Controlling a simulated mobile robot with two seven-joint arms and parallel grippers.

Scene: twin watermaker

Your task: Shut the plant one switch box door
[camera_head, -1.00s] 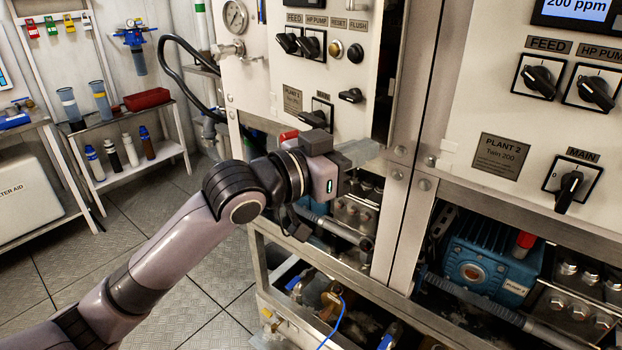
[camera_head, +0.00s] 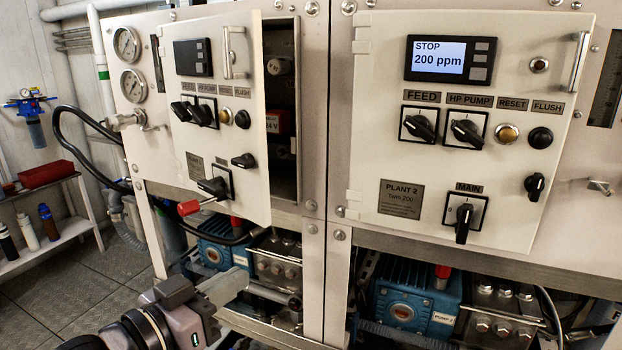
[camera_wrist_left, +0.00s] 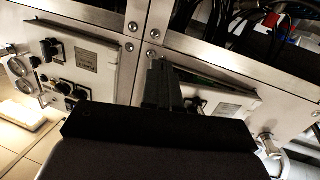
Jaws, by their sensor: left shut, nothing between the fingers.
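The plant one switch box door (camera_head: 222,150) stands ajar at the left in the head view. Its right edge, with a bar handle (camera_head: 235,52), is swung out from the cabinet. The dark box interior (camera_head: 286,150) shows in the gap. My right gripper is not in view.
The plant two door (camera_head: 460,130) lies flush at the right, with its own handle (camera_head: 578,62) and knobs. Blue pumps (camera_head: 405,300) and pipes fill the open bays below. A shelf (camera_head: 60,235) with bottles stands at the far left, with bare floor before it.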

